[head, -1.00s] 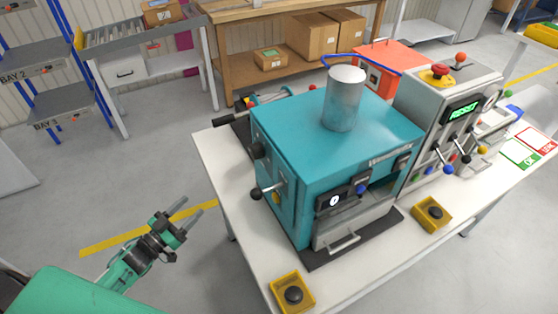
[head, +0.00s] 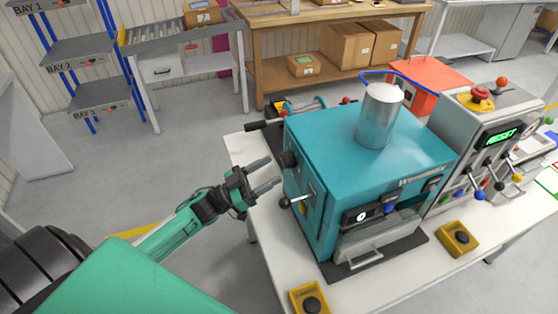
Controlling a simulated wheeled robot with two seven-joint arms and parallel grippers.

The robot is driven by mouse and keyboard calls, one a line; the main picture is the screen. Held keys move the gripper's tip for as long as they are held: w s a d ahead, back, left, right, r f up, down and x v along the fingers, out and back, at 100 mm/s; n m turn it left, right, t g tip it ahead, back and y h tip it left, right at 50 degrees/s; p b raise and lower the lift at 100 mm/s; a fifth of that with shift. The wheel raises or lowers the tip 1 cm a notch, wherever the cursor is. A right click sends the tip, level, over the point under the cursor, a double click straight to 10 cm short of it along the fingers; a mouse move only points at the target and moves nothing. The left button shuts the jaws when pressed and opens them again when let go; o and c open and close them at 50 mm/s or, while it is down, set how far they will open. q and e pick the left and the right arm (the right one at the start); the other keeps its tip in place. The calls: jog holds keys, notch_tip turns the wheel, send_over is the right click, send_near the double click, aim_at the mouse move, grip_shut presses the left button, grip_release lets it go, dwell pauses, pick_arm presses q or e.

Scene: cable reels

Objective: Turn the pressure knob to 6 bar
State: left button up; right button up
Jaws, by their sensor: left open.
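The teal machine (head: 360,140) stands on the white table. A black round knob (head: 289,159) sticks out of its left side near the top; I take it for the pressure knob, but its markings are too small to read. A small white dial (head: 362,216) sits on the front panel; its reading is not legible. My left gripper (head: 272,173) is open and empty, its two fingers pointing right toward the knob, just left of it. Contact cannot be told, but a small gap seems to show. My right gripper is not in view.
A black ball-ended lever (head: 286,202) sits just below the knob on the same side. A black-handled rod (head: 262,126) lies behind the machine's left corner. A grey control box (head: 470,140) stands to the right. Yellow button boxes (head: 458,238) sit in front. Open floor lies left.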

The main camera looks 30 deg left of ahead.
aim_at(283, 164)
pick_arm(q)
jog(key=x, duration=0.2)
jog(key=shift+w+d+r+p, duration=0.15)
jog(key=shift+w+r+p, duration=0.05)
jog(key=shift+p, duration=0.1)
jog(key=shift+w+d+r, duration=0.1)
jog(key=shift+w+d, duration=0.3)
jog(key=shift+w, duration=0.05)
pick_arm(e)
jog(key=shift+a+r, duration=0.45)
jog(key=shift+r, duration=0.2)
pick_arm(q)
jog(key=shift+c, duration=0.5)
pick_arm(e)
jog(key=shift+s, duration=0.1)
pick_arm(q)
jog(key=c, duration=0.9)
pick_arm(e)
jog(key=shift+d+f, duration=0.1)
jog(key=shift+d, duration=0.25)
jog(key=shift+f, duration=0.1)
